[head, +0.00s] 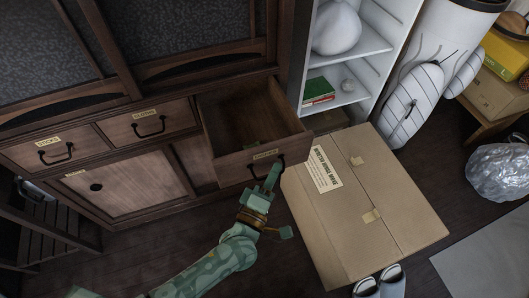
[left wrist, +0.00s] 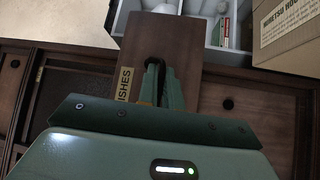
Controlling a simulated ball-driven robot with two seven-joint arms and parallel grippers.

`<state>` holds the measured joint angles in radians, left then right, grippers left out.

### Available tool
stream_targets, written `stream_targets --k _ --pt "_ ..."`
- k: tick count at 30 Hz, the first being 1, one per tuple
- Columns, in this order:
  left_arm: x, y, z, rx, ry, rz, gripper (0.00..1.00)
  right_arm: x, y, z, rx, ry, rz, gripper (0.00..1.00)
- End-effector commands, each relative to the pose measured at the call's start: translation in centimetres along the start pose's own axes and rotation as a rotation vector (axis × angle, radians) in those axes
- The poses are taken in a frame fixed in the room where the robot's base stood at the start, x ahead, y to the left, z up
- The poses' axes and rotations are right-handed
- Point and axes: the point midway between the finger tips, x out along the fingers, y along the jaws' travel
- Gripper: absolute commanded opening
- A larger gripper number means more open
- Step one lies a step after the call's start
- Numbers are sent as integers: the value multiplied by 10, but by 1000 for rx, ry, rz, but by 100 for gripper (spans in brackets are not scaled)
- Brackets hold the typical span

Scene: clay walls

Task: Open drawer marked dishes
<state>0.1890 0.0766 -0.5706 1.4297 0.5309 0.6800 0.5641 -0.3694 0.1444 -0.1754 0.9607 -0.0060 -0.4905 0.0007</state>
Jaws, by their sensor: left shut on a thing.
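The drawer marked dishes (head: 236,165) stands pulled well out of the dark wooden cabinet, and its inside shows from above. A small greenish thing, too dim to name, lies inside near the front. The drawer's yellow label (head: 265,154) reads partly as "ISHES" in the left wrist view (left wrist: 124,84). My left gripper (head: 272,176) is shut on the dark drawer handle (head: 281,162). In the left wrist view, the gripper fingers (left wrist: 163,85) are at the handle and partly hide it. My right gripper is in neither view.
Two shut labelled drawers (head: 150,122) and a door with a round hole (head: 128,182) are left of the open drawer. A large cardboard box (head: 385,220) lies on the floor close at right, before a white shelf (head: 365,45). White slippers (head: 392,282) lie below it.

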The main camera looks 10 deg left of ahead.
Motion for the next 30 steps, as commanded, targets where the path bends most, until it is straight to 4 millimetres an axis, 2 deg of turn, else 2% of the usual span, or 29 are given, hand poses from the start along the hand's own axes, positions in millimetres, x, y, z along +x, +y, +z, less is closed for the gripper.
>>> stream_targets --k 3,9,22,23,30 --pt "-11 2 10 0 -1 -3 0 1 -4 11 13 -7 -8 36" --pt "-21 4 20 0 0 -4 0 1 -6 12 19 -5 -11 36" --pt "-22 4 21 0 0 -5 0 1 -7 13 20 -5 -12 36" --pt "-22 4 21 0 0 -4 15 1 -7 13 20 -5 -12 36" --pt "-22 5 21 0 0 -2 16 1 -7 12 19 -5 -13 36"
